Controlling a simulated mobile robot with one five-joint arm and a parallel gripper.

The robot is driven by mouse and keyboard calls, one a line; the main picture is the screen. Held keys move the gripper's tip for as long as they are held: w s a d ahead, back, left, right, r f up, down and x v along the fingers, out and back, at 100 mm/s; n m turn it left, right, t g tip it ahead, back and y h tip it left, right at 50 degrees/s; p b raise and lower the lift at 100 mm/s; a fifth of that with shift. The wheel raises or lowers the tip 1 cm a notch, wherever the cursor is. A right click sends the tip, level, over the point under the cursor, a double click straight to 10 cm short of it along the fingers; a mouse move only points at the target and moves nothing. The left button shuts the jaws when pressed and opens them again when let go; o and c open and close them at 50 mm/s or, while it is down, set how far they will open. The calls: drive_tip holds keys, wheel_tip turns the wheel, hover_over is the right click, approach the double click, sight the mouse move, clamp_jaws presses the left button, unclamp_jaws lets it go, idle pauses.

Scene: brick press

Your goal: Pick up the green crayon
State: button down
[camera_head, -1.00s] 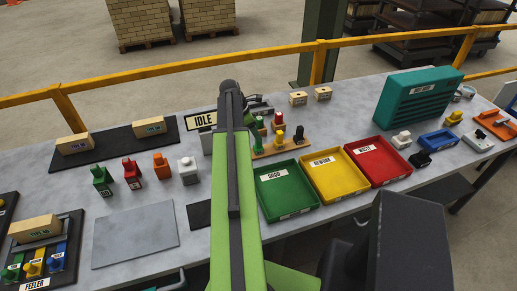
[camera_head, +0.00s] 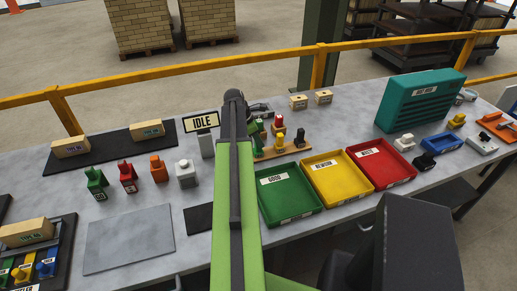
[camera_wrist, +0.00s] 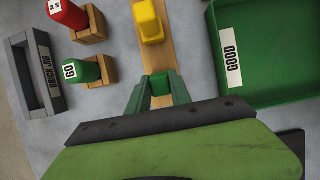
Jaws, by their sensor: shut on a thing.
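The green crayon (camera_wrist: 161,84) is between the two green fingers of my gripper (camera_wrist: 160,90) in the wrist view, mostly hidden by them. My gripper is shut on it, at the near end of a wooden rack (camera_wrist: 161,62). Whether the crayon is clear of the rack, I cannot tell. A yellow crayon (camera_wrist: 150,22) stands farther along the rack. In the head view the rack (camera_head: 270,154) is just right of my arm, with the green crayon (camera_head: 258,146) at its left end. My gripper is hidden behind my arm there.
The green GOOD tray (camera_wrist: 275,70) is close on the right in the wrist view. A green GO block (camera_wrist: 80,71), a red block (camera_wrist: 66,14) and a dark brick jig (camera_wrist: 40,75) are on the left. The IDLE sign (camera_head: 203,122) stands left of my arm.

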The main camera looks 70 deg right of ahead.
drive_tip(key=r+p, duration=0.5)
drive_tip(key=shift+s+a+r, duration=0.1)
drive_tip(key=shift+s+r, duration=0.05)
drive_tip(key=shift+s, duration=0.1)
drive_tip(key=s+a+r+p, duration=0.2)
drive_tip(key=s+r+p, duration=0.3)
drive_tip(key=s, duration=0.6)
drive_tip(key=shift+a+r+p, duration=0.3)
drive_tip(key=shift+a+p, duration=0.05)
drive_tip(key=shift+p, duration=0.1)
